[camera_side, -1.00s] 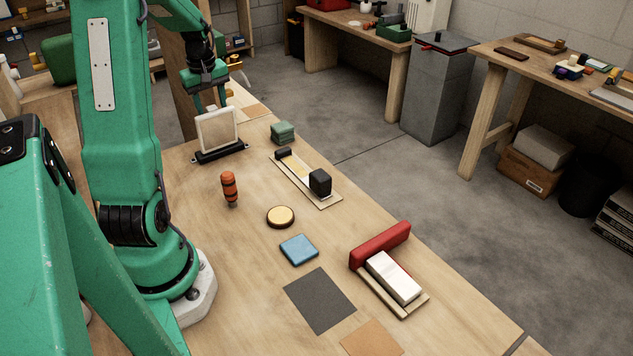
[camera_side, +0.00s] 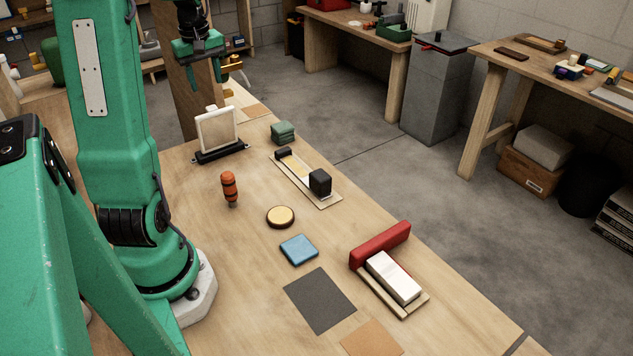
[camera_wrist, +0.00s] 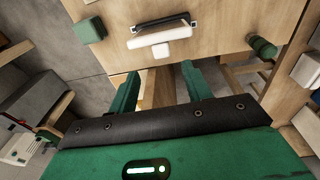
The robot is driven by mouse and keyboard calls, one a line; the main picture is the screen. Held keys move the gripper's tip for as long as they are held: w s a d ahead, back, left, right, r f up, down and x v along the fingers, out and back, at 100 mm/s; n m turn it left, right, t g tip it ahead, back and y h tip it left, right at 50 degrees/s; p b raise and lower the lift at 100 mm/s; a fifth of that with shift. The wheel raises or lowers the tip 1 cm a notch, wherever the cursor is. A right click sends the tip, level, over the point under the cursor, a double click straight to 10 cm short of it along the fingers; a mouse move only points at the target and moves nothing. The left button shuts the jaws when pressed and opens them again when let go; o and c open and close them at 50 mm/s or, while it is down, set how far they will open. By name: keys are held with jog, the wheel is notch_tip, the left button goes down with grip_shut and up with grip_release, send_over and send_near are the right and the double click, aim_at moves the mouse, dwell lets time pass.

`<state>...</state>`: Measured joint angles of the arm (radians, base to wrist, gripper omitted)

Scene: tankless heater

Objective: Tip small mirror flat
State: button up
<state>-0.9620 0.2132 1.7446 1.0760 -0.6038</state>
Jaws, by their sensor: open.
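The small mirror (camera_side: 217,131) is a pale square panel standing upright, leaning slightly, in a black base (camera_side: 220,153) at the bench's far end. In the wrist view the mirror (camera_wrist: 160,36) is seen from above as a pale bar with a small tab, beside its black base (camera_wrist: 163,21). My gripper (camera_side: 203,74) is above and behind the mirror in the side view, apart from it. In the wrist view my gripper (camera_wrist: 161,85) has its fingers spread with nothing between them, and the mirror lies beyond the fingertips.
A green block (camera_side: 283,132) and a tray with a black cube (camera_side: 320,182) are right of the mirror. An orange-and-black tool (camera_side: 229,187), a yellow disc (camera_side: 280,216) and a blue pad (camera_side: 299,249) lie nearer. Bare bench separates them.

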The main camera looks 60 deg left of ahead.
jog(key=shift+a, duration=0.2)
jog(key=c, duration=0.9)
jog(key=shift+w+a+r, duration=0.1)
jog(key=shift+a+r, duration=0.05)
jog(key=shift+a, duration=0.05)
grip_shut()
jog(key=a+r+g+h, duration=0.1)
jog(key=a+r+h, duration=0.1)
jog(key=a, duration=0.6)
jog(key=shift+w+r, duration=0.35)
jog(key=shift+r, duration=0.2)
jog(key=shift+a, duration=0.1)
